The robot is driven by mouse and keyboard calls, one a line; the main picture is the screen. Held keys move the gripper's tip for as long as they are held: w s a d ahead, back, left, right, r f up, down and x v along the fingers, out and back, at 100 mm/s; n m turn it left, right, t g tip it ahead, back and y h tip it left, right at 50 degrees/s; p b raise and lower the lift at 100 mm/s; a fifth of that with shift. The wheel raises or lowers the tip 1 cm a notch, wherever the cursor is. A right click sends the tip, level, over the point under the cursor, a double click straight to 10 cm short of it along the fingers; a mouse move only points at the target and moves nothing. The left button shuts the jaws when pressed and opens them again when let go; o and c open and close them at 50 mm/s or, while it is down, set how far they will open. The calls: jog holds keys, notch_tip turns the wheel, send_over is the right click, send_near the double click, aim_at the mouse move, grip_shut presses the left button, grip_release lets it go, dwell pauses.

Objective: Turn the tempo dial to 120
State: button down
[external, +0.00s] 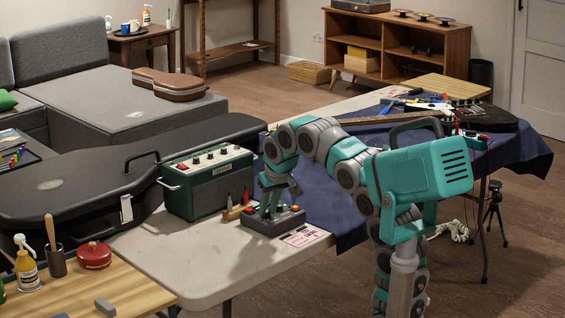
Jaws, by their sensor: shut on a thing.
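My gripper (268,213) points down onto the top of this box. Its fingers are shut on a dial there, which they mostly hide. Numbers or marks around the dial are too small to read, so its setting cannot be told.
A pink-and-white card (304,235) lies right of the box. Small bottles stand by the amplifier. A black guitar case (70,187) lies at the left. Blue cloth (350,197) covers the table's right part, with a guitar and tools. The table's front left is bare.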

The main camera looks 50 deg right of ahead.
jog(key=c, duration=0.7)
grip_release()
jog(key=shift+r, duration=0.15)
jog(key=v, duration=0.7)
jog(key=shift+s+r, duration=0.2)
jog(key=shift+s, duration=0.1)
jog(key=s+f+n+g, duration=0.1)
jog(key=s+f+g, duration=0.1)
jog(key=s+f, duration=0.7)
jog(key=s+f+n+g, duration=0.1)
jog(key=s+f+g, duration=0.1)
jog(key=s+f, duration=0.7)
jog(key=s+f+n+g+y+p, duration=0.1)
jog(key=s+f+g, duration=0.1)
jog(key=s+f, duration=0.7)
jog(key=shift+s+a+f, duration=0.1)
jog(key=shift+f, duration=0.7)
jog(key=shift+s+a+f, duration=0.1)
jog(key=shift+s+f, duration=0.05)
jog(key=shift+f, duration=0.7)
